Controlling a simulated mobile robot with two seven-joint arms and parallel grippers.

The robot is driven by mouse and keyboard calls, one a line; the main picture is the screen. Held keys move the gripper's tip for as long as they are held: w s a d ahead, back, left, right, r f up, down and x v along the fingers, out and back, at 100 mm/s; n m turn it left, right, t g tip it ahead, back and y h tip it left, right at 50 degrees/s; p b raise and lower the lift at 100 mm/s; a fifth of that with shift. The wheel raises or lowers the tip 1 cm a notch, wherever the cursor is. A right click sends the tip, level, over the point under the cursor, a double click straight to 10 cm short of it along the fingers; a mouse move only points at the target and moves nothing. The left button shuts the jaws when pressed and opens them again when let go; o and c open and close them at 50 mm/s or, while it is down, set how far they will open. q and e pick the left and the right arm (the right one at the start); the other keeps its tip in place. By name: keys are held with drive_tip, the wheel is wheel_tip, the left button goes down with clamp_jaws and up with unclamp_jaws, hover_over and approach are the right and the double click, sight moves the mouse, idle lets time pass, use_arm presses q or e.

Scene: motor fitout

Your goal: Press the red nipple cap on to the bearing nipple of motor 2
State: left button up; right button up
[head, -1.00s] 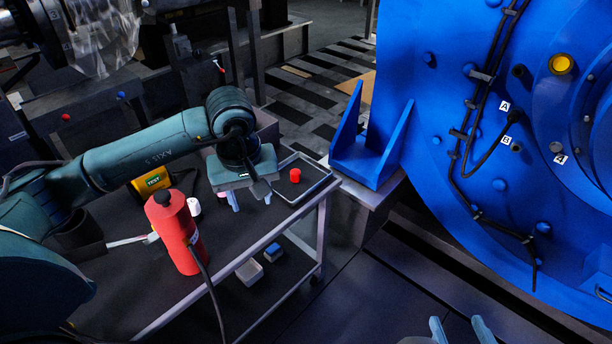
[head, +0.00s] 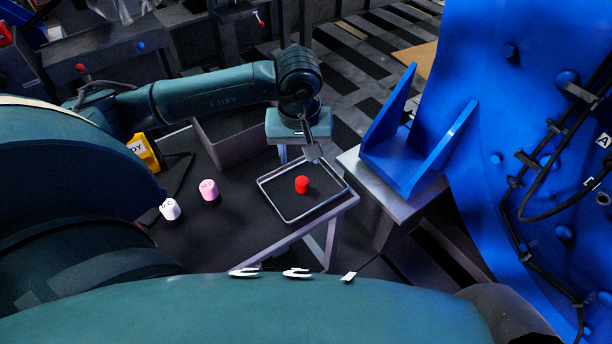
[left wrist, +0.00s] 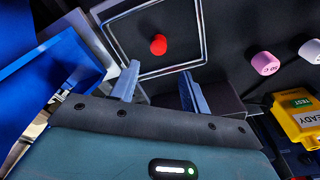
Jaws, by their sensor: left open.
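The red nipple cap (head: 302,185) stands upright in a shallow grey tray (head: 270,204) at the cart's far right corner. My left gripper (head: 297,155) is open and empty, behind and above the cap in the head view. In the left wrist view, the cap (left wrist: 158,44) shows just beyond and between the open fingertips (left wrist: 158,72), apart from both. The large blue motor housing (head: 490,180) fills the right of the head view. I cannot make out its bearing nipple or a motor number. My right gripper is not in view.
A pink cap (head: 208,190) and a white cap (head: 170,209) stand on the dark cart top left of the tray. A yellow tester (head: 145,152) and a grey bin (head: 228,140) are behind. A blue bracket (head: 410,160) stands right of the tray.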

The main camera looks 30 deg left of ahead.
use_arm(q)
wheel_tip(320, 180, down, 4)
drive_tip(key=shift+w+a+f, duration=0.15)
drive_tip(key=shift+f, duration=0.05)
drive_tip(key=f, duration=0.1)
drive_tip(key=f+b, duration=0.1)
drive_tip(key=f, duration=0.3)
drive_tip(key=shift+w+f, duration=0.1)
drive_tip(key=shift+w, duration=0.2)
drive_tip(key=c, duration=0.9)
